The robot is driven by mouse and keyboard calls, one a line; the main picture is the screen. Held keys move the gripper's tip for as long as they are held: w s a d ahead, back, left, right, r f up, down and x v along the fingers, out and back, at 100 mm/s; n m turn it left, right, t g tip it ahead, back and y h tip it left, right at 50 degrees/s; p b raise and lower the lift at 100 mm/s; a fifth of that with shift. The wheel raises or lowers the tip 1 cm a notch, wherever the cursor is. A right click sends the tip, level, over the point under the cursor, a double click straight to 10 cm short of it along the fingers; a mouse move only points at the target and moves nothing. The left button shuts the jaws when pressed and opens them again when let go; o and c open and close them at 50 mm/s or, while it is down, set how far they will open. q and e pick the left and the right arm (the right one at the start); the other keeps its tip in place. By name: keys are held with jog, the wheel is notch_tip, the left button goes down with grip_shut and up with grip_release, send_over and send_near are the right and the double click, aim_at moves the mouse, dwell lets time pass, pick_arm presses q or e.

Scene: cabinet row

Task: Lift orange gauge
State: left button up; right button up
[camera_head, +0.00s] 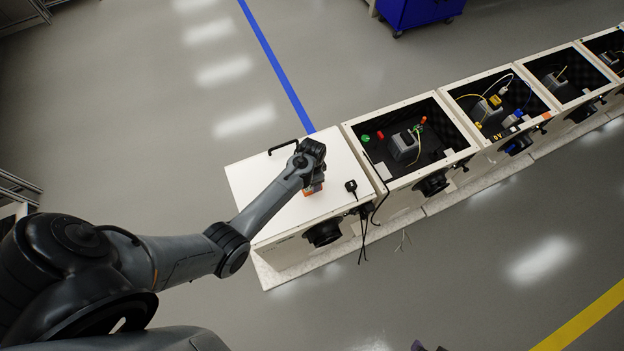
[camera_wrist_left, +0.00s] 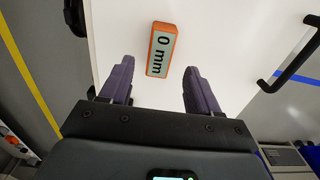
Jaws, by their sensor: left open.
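The orange gauge (camera_wrist_left: 161,50) is a small orange block with a pale face reading "0 mm". It lies on the white cabinet top (camera_wrist_left: 226,30) in the left wrist view, ahead of the fingertips and roughly between their lines. In the head view a bit of the orange gauge (camera_head: 313,189) shows beside my left gripper (camera_head: 314,180), which mostly covers it. In the left wrist view my left gripper (camera_wrist_left: 157,72) is open, its two purple fingers apart with nothing between them. My right gripper is in neither view.
A black handle (camera_head: 285,146) stands at the closed cabinet's back edge. A black plug with cable (camera_head: 351,187) lies near its right edge. Open cabinets (camera_head: 412,142) with devices and wires continue to the right. The white top around the gauge is mostly clear.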

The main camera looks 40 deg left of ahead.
pick_arm(q)
notch_tip(320, 180, down, 3)
jog(key=shift+r+b, duration=0.1)
jog(key=shift+b, duration=1)
jog(key=shift+f+b, duration=0.35)
jog(key=shift+f, duration=0.85)
grip_shut()
jog(key=shift+r, duration=0.1)
notch_tip(320, 180, up, 8)
jog(key=p, duration=0.9)
